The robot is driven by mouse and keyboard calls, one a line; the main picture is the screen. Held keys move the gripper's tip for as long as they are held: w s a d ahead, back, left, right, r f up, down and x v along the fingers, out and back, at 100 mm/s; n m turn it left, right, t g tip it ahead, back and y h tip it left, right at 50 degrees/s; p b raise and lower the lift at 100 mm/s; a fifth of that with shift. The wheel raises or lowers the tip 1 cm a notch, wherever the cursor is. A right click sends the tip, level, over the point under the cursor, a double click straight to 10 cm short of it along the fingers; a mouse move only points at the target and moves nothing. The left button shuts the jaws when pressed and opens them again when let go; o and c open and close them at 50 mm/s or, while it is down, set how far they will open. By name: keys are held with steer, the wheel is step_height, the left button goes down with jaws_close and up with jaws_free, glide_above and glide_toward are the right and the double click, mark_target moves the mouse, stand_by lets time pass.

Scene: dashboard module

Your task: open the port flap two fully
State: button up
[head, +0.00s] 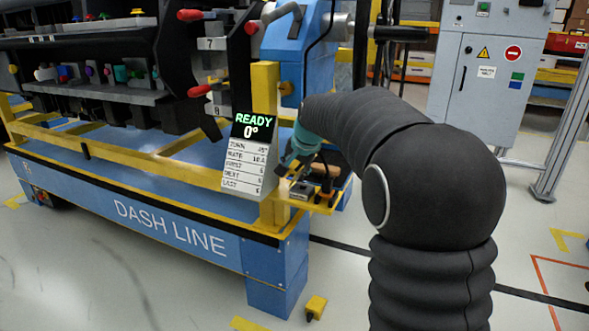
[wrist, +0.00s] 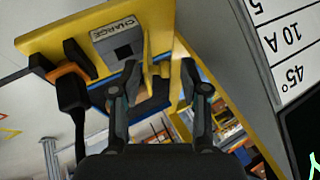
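In the wrist view, a yellow bracket (wrist: 50,38) carries a grey port block (wrist: 125,48) beside a label reading CHARGE. A thin yellow flap-like plate (wrist: 149,52) stands out from the bracket beside the block, seen nearly edge-on. I see no number on it, so I cannot tell whether it is port flap two. My gripper (wrist: 151,82) is open, its two fingers spread on either side of the plate's line. I cannot tell whether a finger touches it. In the head view my gripper (head: 297,168) is above the yellow shelf (head: 322,207), partly hidden by my arm.
A display stand (head: 249,158) reading READY and 0° is close to the left of my gripper; its side fills the wrist view's right. A dark plug (wrist: 71,92) with an orange band sits on the bracket. A yellow post (head: 265,90) rises behind the display.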

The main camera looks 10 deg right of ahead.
jaws_close()
steer(key=p, duration=0.4)
steer(key=shift+w+a+r+g+h, duration=0.2)
steer(key=shift+a+r+g+h, duration=0.1)
steer(key=shift+r+h, duration=0.1)
steer(key=p, duration=0.1)
steer(key=g+h+p, duration=0.1)
steer(key=p, duration=0.1)
steer(key=shift+w+a+f+n, duration=0.1)
steer(key=shift+w+a+n, duration=0.15)
steer(key=shift+a+n, duration=0.1)
steer(key=shift+w+f+h, duration=0.1)
steer(key=shift+f+h, duration=0.1)
steer(key=shift+h, duration=0.1)
steer(key=shift+o, duration=1.2)
jaws_free()
steer(key=shift+a, duration=0.1)
